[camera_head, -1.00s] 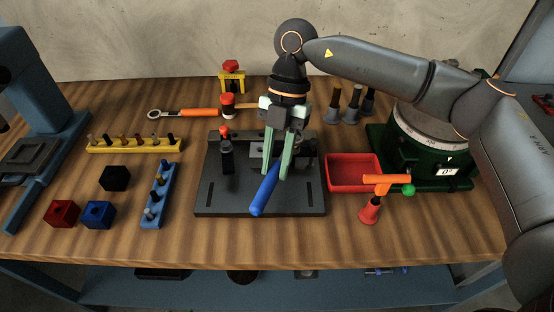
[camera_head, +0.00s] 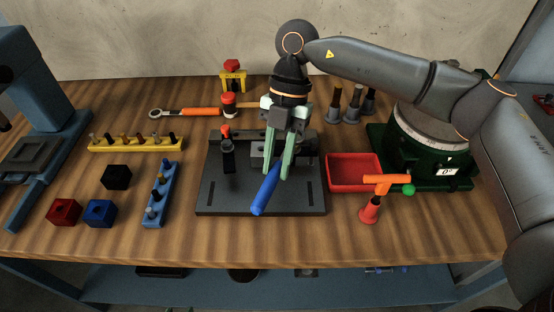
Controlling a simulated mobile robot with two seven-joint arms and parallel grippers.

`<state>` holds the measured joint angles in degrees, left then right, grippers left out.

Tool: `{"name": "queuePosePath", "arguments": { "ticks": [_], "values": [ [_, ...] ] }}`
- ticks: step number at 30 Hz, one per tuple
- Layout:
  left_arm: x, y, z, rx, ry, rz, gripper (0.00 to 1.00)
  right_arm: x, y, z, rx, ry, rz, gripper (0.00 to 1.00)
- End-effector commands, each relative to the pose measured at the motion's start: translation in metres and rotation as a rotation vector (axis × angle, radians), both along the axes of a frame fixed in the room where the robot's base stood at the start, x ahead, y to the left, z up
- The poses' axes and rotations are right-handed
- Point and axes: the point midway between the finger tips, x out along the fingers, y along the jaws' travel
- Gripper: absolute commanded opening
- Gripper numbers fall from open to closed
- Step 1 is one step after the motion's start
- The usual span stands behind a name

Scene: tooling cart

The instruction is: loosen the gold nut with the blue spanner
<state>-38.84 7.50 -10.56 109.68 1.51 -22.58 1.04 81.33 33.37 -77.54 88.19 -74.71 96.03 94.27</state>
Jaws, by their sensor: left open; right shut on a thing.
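The blue spanner (camera_head: 265,192) shows as a blue handle pointing toward the front over the black fixture plate. My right gripper (camera_head: 276,173), with pale green fingers, is shut on the spanner near the far end of the visible handle. The spanner's head is hidden behind the fingers. I cannot make out the gold nut; the gripper covers the middle of the fixture, where a grey block (camera_head: 258,149) partly shows. My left gripper is not in view.
The black fixture plate (camera_head: 218,199) carries a dark clamp with a red tip (camera_head: 227,152) left of the gripper. A red tray (camera_head: 352,184) and an orange-handled tool (camera_head: 370,208) stand at right. Blue and yellow racks (camera_head: 160,190) and cubes are at left. The front table strip is clear.

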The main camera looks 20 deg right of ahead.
Motion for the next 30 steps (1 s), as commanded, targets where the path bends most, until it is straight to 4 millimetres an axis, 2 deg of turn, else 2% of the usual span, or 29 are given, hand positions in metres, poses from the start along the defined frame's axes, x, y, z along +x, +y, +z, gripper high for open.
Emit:
{"name": "queuePosePath", "arguments": {
  "ticks": [17,30],
  "values": [
    [0.000,0.000,-0.005,0.000,0.001,0.000,0.50,0.000,0.000,-0.011,0.001,-0.001,0.000,0.00],
    [-0.001,0.000,-0.005,0.000,0.002,0.000,0.50,0.000,0.000,-0.011,0.001,-0.001,0.001,0.00]
  ]
}}
